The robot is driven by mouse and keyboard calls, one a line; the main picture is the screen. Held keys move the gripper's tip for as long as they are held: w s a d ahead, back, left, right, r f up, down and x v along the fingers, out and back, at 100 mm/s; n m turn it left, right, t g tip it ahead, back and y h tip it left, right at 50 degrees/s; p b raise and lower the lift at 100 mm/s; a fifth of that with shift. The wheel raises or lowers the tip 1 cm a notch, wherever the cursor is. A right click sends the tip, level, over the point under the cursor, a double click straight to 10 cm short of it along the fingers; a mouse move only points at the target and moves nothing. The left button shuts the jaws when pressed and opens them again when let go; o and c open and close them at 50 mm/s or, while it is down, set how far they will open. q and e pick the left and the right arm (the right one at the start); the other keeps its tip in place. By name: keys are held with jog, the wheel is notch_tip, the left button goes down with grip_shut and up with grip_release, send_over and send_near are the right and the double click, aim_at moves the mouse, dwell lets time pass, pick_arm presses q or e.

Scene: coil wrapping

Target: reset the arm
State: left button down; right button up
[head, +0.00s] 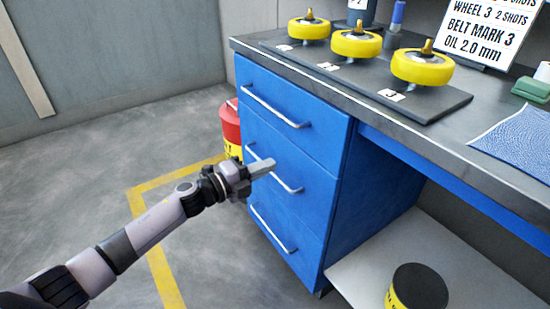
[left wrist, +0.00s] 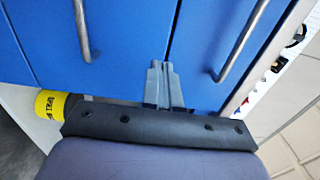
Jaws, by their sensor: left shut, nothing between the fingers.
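My left arm comes in from the lower left in the head view. Its gripper (head: 262,168) is in front of the blue drawer cabinet (head: 295,95), close to the middle drawer's handle (head: 290,186); I cannot tell whether it touches. The left wrist view shows the two grey fingers (left wrist: 164,84) together with nothing between them, in front of the blue drawer fronts (left wrist: 130,40). All three drawers look closed. My right gripper is not in view.
Three yellow wheels (head: 422,66) stand on a dark board on the bench (head: 500,118). A blue cloth (head: 515,138) and a sign (head: 480,30) are at the right. A red container (head: 230,124) stands left of the cabinet. A black and yellow can (head: 420,285) sits below the bench. The floor at left is clear.

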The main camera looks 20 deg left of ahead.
pick_arm(q)
jog(key=v, duration=0.7)
jog(key=s+d+f+n+g+y, duration=0.2)
jog(key=s+d+f+n+y, duration=0.3)
jog(key=s+n, duration=0.7)
jog(key=s+f+n+g+y, duration=0.1)
jog(key=s+f+n+y, duration=0.45)
jog(key=s+n, duration=0.7)
notch_tip(320, 180, up, 13)
jog(key=s+a+p, duration=0.1)
jog(key=a+p, duration=0.1)
jog(key=p, duration=1.9)
jog(key=shift+a+r+m+h, duration=0.2)
jog(key=shift+a+m+h, duration=0.15)
jog(key=shift+a+h, duration=0.1)
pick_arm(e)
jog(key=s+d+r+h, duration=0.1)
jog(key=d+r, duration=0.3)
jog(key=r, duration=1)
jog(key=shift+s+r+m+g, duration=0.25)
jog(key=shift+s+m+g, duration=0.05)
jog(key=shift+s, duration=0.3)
pick_arm(q)
jog(key=shift+s, duration=0.1)
